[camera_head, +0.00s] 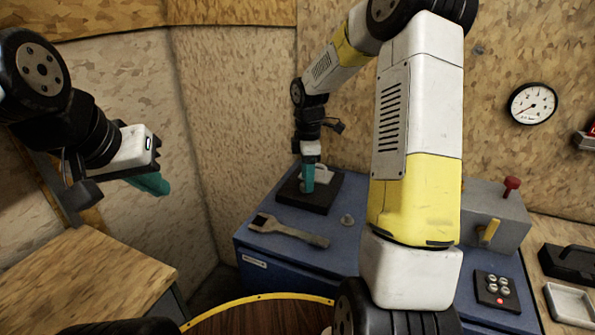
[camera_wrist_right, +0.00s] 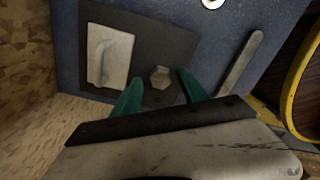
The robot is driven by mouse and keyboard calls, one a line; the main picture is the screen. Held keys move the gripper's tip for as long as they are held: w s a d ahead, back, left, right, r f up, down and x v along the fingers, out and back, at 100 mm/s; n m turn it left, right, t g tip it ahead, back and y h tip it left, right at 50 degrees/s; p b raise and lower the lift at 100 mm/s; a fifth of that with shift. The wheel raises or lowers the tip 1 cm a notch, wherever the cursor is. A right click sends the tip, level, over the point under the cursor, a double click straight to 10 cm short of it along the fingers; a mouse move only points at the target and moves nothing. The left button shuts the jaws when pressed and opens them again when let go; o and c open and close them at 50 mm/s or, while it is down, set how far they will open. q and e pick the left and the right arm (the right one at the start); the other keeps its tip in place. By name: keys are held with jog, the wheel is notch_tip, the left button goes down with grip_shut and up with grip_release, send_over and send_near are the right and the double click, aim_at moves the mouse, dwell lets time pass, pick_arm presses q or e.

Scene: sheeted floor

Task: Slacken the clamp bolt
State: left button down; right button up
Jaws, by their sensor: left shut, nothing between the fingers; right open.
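The clamp bolt, a hex-headed bolt (camera_wrist_right: 160,77), stands on a dark plate (camera_wrist_right: 180,43) in the right wrist view. My right gripper (camera_wrist_right: 160,86) is open, its teal fingertips on either side of the bolt head with gaps visible. In the head view this gripper (camera_head: 308,184) points down over the black plate (camera_head: 318,205) and hides the bolt. A grey open-ended wrench (camera_head: 288,230) lies on the blue cabinet top in front of the plate; part of it shows in the right wrist view (camera_wrist_right: 240,62). My left gripper (camera_head: 150,184) is shut and empty at the left, away from the cabinet.
A pale block with a handle (camera_wrist_right: 107,57) sits on the plate beside the bolt. A small grey part (camera_head: 347,220) stands on the blue cabinet (camera_head: 290,263). A grey box (camera_head: 495,225) with red and yellow levers and a button panel (camera_head: 496,291) are at right. A wooden table (camera_head: 80,280) is at left.

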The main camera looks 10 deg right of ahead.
notch_tip(320, 180, up, 6)
jog(key=shift+r, duration=0.35)
jog(key=shift+r, duration=0.15)
jog(key=s+r+m+t, duration=0.2)
jog(key=s+r+m, duration=0.2)
jog(key=s, duration=0.4)
jog(key=s+a+r+m+t+y, duration=0.1)
jog(key=s+r+m+t, duration=0.1)
jog(key=s+m, duration=0.5)
jog(key=s+a+r+m+t+y, duration=0.1)
jog(key=s+r+m+t, duration=0.1)
jog(key=s+r+m, duration=0.3)
jog(key=s, duration=0.4)
jog(key=shift+s+a+r+m, duration=0.25)
jog(key=shift+s+r+m, duration=0.05)
jog(key=shift+r, duration=0.05)
